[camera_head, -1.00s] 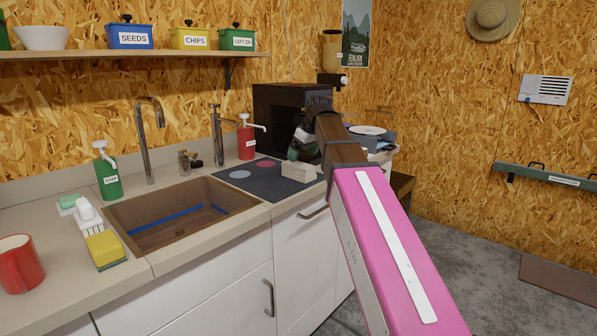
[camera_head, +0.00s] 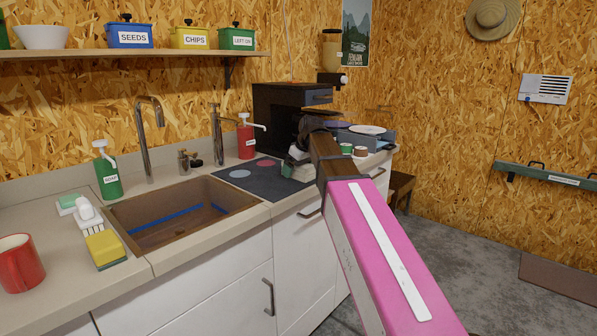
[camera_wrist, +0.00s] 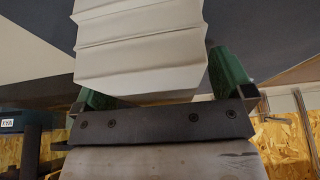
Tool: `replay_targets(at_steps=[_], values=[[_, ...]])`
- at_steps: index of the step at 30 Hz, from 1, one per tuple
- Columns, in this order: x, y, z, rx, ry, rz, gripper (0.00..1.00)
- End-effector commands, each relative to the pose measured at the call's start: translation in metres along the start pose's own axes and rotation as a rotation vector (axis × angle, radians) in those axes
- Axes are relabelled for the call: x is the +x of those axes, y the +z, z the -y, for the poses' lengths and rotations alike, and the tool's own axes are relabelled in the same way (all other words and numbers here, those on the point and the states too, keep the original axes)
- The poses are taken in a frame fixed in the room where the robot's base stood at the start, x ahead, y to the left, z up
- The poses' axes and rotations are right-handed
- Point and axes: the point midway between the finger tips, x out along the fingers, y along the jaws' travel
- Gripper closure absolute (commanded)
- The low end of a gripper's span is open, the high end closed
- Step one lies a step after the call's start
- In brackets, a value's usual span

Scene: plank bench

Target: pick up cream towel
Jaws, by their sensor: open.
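The cream towel (camera_wrist: 140,45) is a folded, layered stack that fills the upper middle of the wrist view. My gripper (camera_wrist: 152,84) has its two green fingers on either side of the towel, the left one close to its edge and the right one beside it. The jaws are open and do not grip it. In the head view my gripper (camera_head: 297,164) is low over the front edge of the counter by the dark mat. It covers most of the towel there.
The sink (camera_head: 180,215) lies left of the dark mat (camera_head: 250,176). A red pump bottle (camera_head: 246,140) stands behind the mat. A dark oven-like box (camera_head: 285,115) is behind my gripper. A blue-grey item with a plate (camera_head: 367,130) and small jars (camera_head: 360,151) stand to the right.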

Motion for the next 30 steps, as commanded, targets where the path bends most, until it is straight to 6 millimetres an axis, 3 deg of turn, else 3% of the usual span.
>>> replay_targets(at_steps=[13, 18, 30], values=[[0.0033, 0.0016, 0.0000, 0.000, 0.000, 0.000, 0.01], [0.0030, 0.0015, -0.0001, 0.000, 0.000, 0.000, 0.55], [0.0004, 0.0003, -0.0002, 0.000, 0.000, 0.000, 0.55]])
